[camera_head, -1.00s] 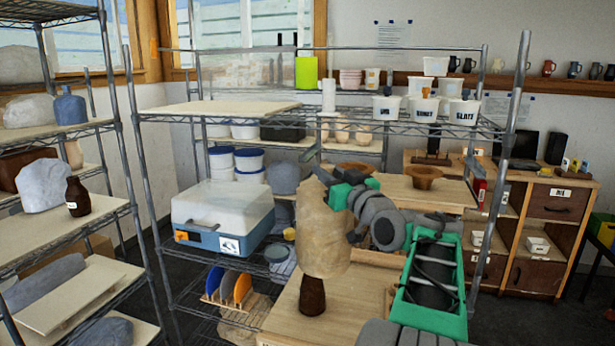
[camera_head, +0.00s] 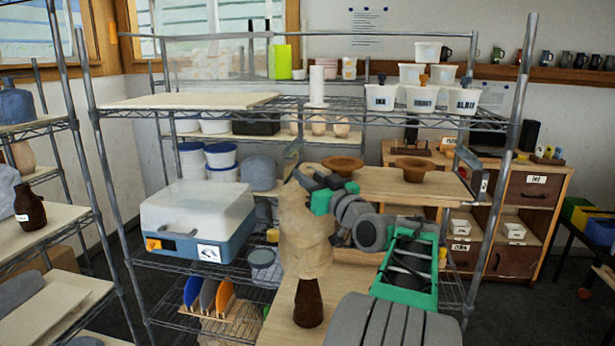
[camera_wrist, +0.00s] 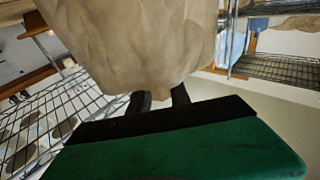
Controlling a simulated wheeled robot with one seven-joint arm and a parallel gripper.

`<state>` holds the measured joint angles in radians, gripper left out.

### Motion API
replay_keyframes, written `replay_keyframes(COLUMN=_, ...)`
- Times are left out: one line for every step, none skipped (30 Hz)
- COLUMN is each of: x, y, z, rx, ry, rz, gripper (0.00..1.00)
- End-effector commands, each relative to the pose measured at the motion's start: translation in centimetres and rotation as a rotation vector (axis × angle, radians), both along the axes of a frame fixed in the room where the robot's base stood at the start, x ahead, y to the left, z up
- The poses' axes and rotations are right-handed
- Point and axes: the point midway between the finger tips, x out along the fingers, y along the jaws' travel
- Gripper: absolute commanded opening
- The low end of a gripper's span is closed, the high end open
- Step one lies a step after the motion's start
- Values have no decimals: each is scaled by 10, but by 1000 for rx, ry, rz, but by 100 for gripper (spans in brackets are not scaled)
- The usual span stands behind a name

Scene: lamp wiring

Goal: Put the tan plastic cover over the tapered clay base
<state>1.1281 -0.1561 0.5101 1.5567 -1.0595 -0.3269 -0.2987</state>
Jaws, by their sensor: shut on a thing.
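The tan plastic cover (camera_head: 306,235), a wrinkled bag-like sheet, hangs from my gripper, which is shut on it near its top. In the wrist view the cover (camera_wrist: 135,45) fills the upper middle, and my gripper (camera_wrist: 160,96) has its dark fingers against its lower edge there; the fingertips are hidden. A dark brown tapered clay base (camera_head: 308,305) stands upright on a pale wooden surface. The cover's lower edge meets the base's neck in the head view. I cannot tell whether the cover is around the neck or in front of it.
A wire shelf holds a blue and white case (camera_head: 198,222) and an upright plate rack (camera_head: 207,297) left of the cover. Brown bowls (camera_head: 413,170) stand behind my arm. Another brown bottle (camera_head: 30,208) with a label stands on the left shelf.

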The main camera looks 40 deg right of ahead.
Motion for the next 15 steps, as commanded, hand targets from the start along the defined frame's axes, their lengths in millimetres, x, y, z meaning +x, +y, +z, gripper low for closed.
replay_keyframes(x=-1, y=0, z=-1, rx=-1, ry=0, rz=-1, gripper=0)
replay_keyframes(x=-1, y=-1, z=-1, rx=-2, ry=0, rz=-2, gripper=0)
replay_keyframes(x=-2, y=-1, z=-2, rx=-1, ry=1, rz=-3, gripper=0)
replay_keyframes(x=-3, y=-1, z=-3, rx=-2, ry=1, rz=-4, gripper=0)
replay_keyframes(x=-3, y=-1, z=-3, rx=-1, ry=2, rz=-6, gripper=0)
replay_keyframes(x=-4, y=-1, z=-4, rx=-1, ry=4, rz=-7, gripper=0)
replay_keyframes(x=-5, y=-1, z=-7, rx=0, ry=5, rz=-7, gripper=0)
replay_keyframes(x=-4, y=-1, z=-10, rx=0, ry=5, rz=-7, gripper=0)
replay_keyframes(x=-4, y=-1, z=-13, rx=0, ry=5, rz=-7, gripper=0)
replay_keyframes(x=-5, y=-2, z=-15, rx=0, ry=5, rz=-8, gripper=0)
replay_keyframes(x=-5, y=-2, z=-17, rx=0, ry=5, rz=-8, gripper=0)
replay_keyframes(x=-5, y=-2, z=-20, rx=-1, ry=4, rz=-8, gripper=0)
replay_keyframes(x=-5, y=-2, z=-22, rx=-1, ry=4, rz=-8, gripper=0)
replay_keyframes(x=-5, y=-2, z=-24, rx=-1, ry=4, rz=-8, gripper=0)
replay_keyframes(x=-5, y=-2, z=-28, rx=0, ry=4, rz=-8, gripper=0)
